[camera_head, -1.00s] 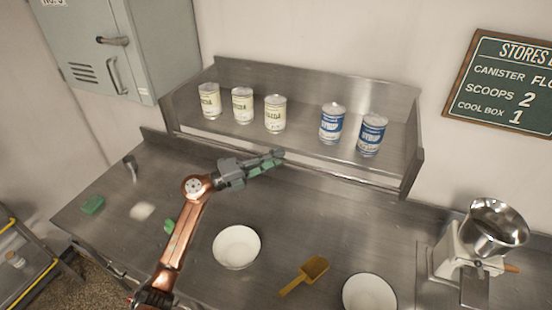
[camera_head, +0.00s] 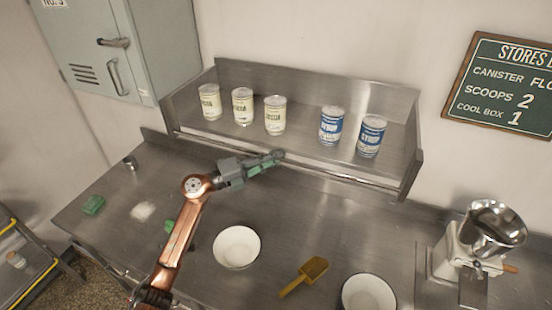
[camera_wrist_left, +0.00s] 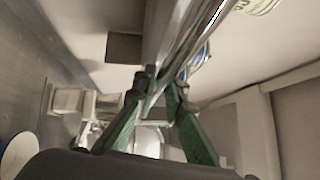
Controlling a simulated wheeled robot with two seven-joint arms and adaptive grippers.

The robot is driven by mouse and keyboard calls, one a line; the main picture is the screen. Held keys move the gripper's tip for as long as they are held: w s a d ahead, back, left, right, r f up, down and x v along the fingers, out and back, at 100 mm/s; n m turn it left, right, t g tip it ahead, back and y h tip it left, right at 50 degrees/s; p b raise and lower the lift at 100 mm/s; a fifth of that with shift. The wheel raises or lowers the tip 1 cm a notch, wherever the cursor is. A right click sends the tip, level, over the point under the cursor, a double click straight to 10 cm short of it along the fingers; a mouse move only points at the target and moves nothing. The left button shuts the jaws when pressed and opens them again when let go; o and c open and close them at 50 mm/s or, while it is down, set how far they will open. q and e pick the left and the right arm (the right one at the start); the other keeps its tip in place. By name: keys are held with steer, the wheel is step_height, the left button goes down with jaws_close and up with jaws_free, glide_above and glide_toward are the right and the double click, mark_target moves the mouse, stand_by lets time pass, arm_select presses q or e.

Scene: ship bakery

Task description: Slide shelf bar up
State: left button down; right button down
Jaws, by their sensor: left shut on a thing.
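The shelf bar (camera_head: 340,176) is a thin metal rail along the front of the steel wall shelf (camera_head: 300,82). In the left wrist view the bar (camera_wrist_left: 190,45) runs as a shiny rod down to the green-padded fingertips. My left gripper (camera_head: 271,161) is at the middle of the bar, in front of the shelf. It is shut on the bar, and the fingers (camera_wrist_left: 164,88) meet around its near part in the wrist view. The exact contact is partly hidden by the fingers. My right gripper is not in view.
Pale cans (camera_head: 243,106) and blue syrup cans (camera_head: 332,126) stand on the shelf behind the bar. A grey cabinet (camera_head: 125,50) hangs at left.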

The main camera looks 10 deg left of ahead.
arm_select(q)
step_height(320, 180, up, 8)
steer(key=p, duration=0.4)
steer(key=shift+a+r, duration=0.1)
steer(key=c, duration=2)
jaws_free()
steer(key=shift+f, duration=0.2)
steer(key=shift+o, duration=0.2)
steer(key=v, duration=1.2)
